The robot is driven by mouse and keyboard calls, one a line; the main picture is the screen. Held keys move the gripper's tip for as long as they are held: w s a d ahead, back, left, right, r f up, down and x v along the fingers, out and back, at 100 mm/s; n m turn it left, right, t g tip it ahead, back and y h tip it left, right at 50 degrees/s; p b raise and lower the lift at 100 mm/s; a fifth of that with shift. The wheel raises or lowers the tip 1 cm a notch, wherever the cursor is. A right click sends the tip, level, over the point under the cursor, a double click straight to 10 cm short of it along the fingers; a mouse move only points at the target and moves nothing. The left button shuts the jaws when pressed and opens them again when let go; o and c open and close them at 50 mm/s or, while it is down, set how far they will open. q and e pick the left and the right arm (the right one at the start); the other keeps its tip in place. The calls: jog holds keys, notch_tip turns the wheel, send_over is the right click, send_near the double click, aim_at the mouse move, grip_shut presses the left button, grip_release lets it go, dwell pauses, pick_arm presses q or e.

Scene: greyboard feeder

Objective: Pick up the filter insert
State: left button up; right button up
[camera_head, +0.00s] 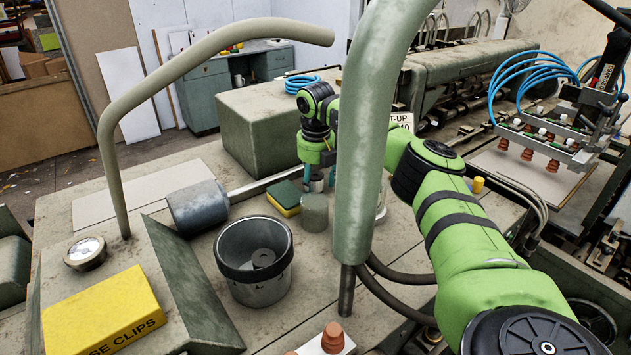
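My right gripper (318,174) points down behind the sponge, with its blue-tipped fingers spread to either side of a small grey round piece (316,184). Whether the fingers touch this piece cannot be told. A plain grey-green cylinder (314,214) stands upright just in front of the gripper; I cannot tell which of these two is the filter insert. A metal bowl (254,289) with a dark rim stands nearer, with a round grey part inside it. My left gripper is not in view.
A thick green pipe (358,150) rises close to the right of the gripper and hides part of my arm. Bare surface lies around the bowl.

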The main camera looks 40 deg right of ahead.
jog(key=c, duration=0.6)
jog(key=shift+c, duration=0.2)
